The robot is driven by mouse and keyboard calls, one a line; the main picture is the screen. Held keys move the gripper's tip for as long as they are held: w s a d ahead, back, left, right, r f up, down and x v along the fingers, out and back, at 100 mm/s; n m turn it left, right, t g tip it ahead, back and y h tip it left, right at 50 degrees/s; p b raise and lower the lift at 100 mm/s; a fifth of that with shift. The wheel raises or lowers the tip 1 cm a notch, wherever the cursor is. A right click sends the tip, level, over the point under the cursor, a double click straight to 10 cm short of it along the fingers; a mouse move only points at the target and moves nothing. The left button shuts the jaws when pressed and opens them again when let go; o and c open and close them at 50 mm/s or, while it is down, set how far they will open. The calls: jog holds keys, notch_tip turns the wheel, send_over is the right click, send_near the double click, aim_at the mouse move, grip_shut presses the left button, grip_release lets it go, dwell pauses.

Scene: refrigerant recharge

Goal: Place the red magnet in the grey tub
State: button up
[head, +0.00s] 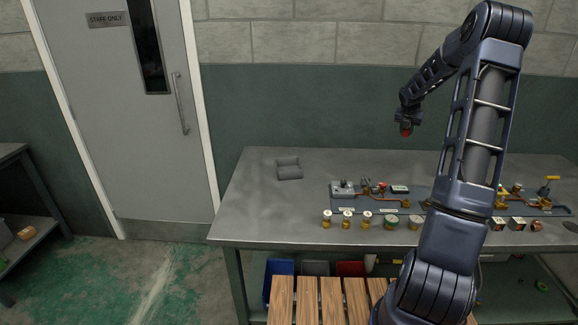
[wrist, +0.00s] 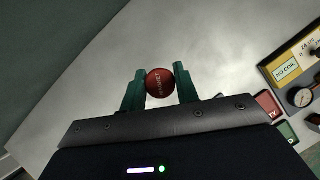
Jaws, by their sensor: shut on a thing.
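The red magnet (wrist: 160,83) is round, with small lettering on its face. My gripper (wrist: 160,88) is shut on it, one green finger on each side. In the head view the magnet (head: 406,130) hangs below my gripper (head: 406,122), well above the table and over its back part. The grey tub (head: 289,168) appears as a small grey open container on the left part of the tabletop, to the left of my gripper. The tub does not show in the wrist view.
The metal table (head: 270,210) carries a long board (head: 430,196) with brass and copper fittings. Several small cylinders (head: 347,218) stand along its front. The tabletop around the tub is clear. A blue bin (head: 277,268) and a red bin (head: 350,268) sit below.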

jog(key=w+a+n+y, duration=0.1)
jog(key=w+a+n, duration=0.1)
jog(key=a, duration=1)
jog(key=r+n+y, duration=0.2)
jog(key=n+y, duration=0.2)
jog(key=n, duration=0.4)
send_over(289, 166)
jog(key=s, duration=0.6)
jog(key=shift+t, duration=0.4)
jog(key=f, duration=2)
jog(key=shift+w, duration=0.2)
jog(key=shift+f, duration=0.1)
jog(key=o, duration=1)
